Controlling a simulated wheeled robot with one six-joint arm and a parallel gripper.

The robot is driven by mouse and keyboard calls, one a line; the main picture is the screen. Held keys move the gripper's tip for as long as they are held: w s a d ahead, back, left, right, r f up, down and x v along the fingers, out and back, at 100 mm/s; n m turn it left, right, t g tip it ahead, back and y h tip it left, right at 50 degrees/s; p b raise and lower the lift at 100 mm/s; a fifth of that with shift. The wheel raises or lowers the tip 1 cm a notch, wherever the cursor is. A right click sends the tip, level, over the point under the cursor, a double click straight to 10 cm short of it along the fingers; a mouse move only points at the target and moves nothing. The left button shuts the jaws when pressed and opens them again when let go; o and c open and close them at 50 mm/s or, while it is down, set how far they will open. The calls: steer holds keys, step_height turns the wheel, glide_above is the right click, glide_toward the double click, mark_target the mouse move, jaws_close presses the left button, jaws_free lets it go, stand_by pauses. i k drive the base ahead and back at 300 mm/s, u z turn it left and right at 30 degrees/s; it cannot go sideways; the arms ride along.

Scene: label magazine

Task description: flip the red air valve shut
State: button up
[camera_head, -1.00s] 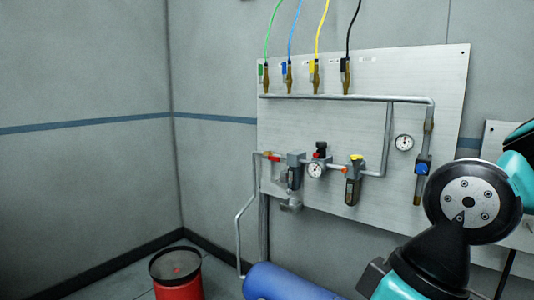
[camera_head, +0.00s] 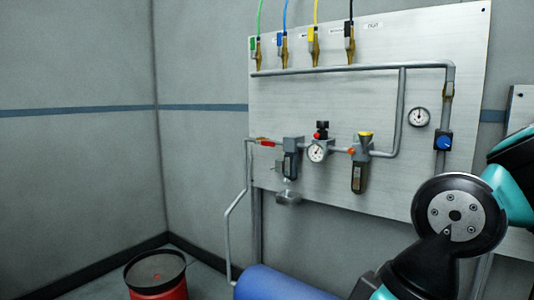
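The red air valve (camera_head: 267,143) is a small red lever on the pipe at the left edge of the metal wall panel (camera_head: 400,175). Its lever looks roughly in line with the pipe, tilting slightly down to the right. It sits just left of a grey filter unit (camera_head: 291,158). My arm shows at the lower right, in front of the panel and well away from the valve. My gripper is outside the view.
A blue tank (camera_head: 285,283) lies below the panel, and a red bin (camera_head: 157,275) stands on the floor at left. A regulator with a gauge (camera_head: 317,152), a yellow-topped lubricator (camera_head: 361,160) and a blue-knobbed valve (camera_head: 443,142) line the pipework. Space before the valve looks clear.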

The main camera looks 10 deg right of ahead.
mark_target(262, 142)
steer(key=u, duration=0.45)
steer(key=i, duration=1.75)
steer(key=z, duration=0.2)
